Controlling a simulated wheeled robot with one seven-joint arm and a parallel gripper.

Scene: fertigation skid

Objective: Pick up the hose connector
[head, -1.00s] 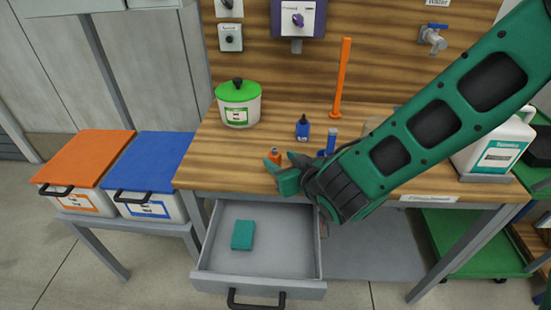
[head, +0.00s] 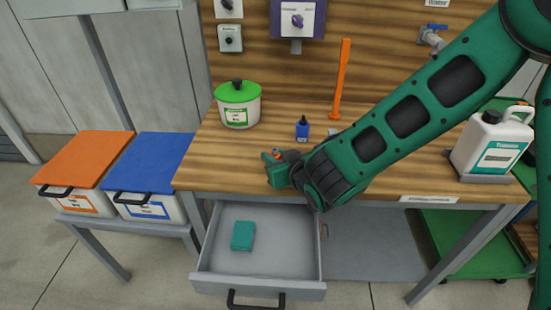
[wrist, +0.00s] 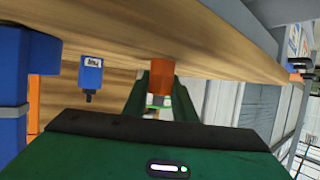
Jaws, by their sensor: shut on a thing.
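An orange cylindrical piece, which I take to be the hose connector (wrist: 160,76), sits between my green fingers in the wrist view. In the head view only a small orange part of it (head: 277,154) shows above the fingers. My gripper (head: 276,170) is shut on it, near the front edge of the workbench above the open drawer. I cannot tell whether the piece is clear of the bench top. Its lower part is hidden by the fingers.
A small blue bottle (head: 303,128) stands behind my gripper on the workbench (head: 225,165). A green-lidded pot (head: 238,104), an orange upright post (head: 341,80) and a white jug (head: 492,142) also stand there. The open drawer (head: 280,248) holds a green sponge-like block (head: 242,235).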

